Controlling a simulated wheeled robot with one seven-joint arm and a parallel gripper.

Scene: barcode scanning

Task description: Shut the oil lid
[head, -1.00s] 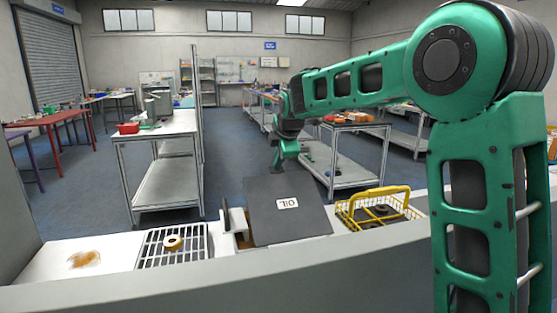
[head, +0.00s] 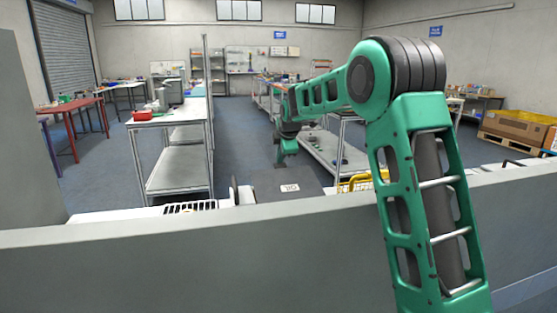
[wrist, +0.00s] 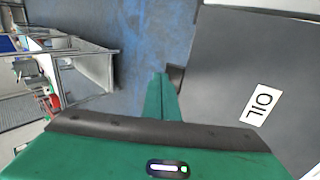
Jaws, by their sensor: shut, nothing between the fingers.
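The oil lid (head: 312,184) is a dark grey panel with a white label reading OIL. In the head view it stands tilted up behind the pale wall, which hides its lower part. In the wrist view the lid (wrist: 222,90) fills the right side, its label at the far right. My gripper (head: 279,164) is shut and empty at the lid's upper left edge. In the wrist view my gripper (wrist: 163,86) points at the lid's left edge, close to it; I cannot tell if they touch.
A pale wall (head: 150,263) runs across the front of the head view. A black rack (head: 190,207) shows left of the lid and a yellow basket (head: 358,183) to its right, both partly hidden. A white workbench (head: 172,118) stands behind at left, with open floor beside it.

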